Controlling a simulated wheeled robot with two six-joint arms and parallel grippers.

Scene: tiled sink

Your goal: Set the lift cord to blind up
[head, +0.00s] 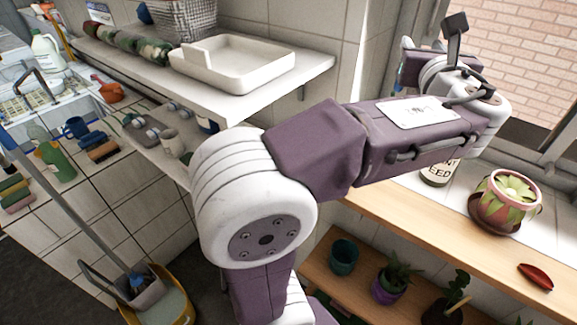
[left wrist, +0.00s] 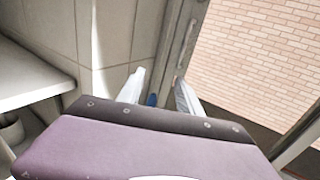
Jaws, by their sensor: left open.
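In the left wrist view my left gripper (left wrist: 158,92) is open, with its two pale fingers spread beside the window frame. A small blue thing (left wrist: 152,99) shows between the fingers; I cannot tell whether it belongs to the lift cord or whether the fingers touch it. No cord or blind can be made out clearly in either view. In the head view my left arm reaches up and right to the window, and its wrist hides the fingertips. My right gripper is not in view.
A wooden sill with a flowerpot (head: 504,200), a jar (head: 438,173) and a red object (head: 535,276) lies below my arm. Potted plants stand on a lower shelf. A white shelf with a white tray (head: 233,65) is at left. Brick wall (left wrist: 265,45) shows through the window.

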